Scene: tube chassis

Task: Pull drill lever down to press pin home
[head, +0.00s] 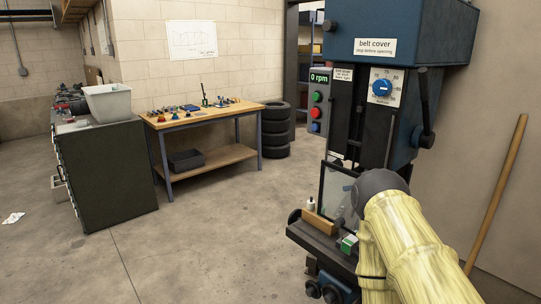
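The drill press is at the right, with a blue head (425,40) labelled "belt cover" over a dark table (318,236). The drill lever (425,105) is a dark bar with a knob at its top, on the right side of the head. It stands close to upright. A small pale-topped upright piece (311,203) stands at the table's left; I cannot tell whether it is the pin. My yellow arm comes in from the lower right, below the lever and in front of the table's right part. My gripper's fingers do not show. No contact with the lever is visible.
A clear guard panel (336,195) stands over the drill table. A wooden pole (497,195) leans at the right wall. A workbench (205,116), stacked tyres (277,130) and a dark cabinet (108,175) stand left; the floor between is open.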

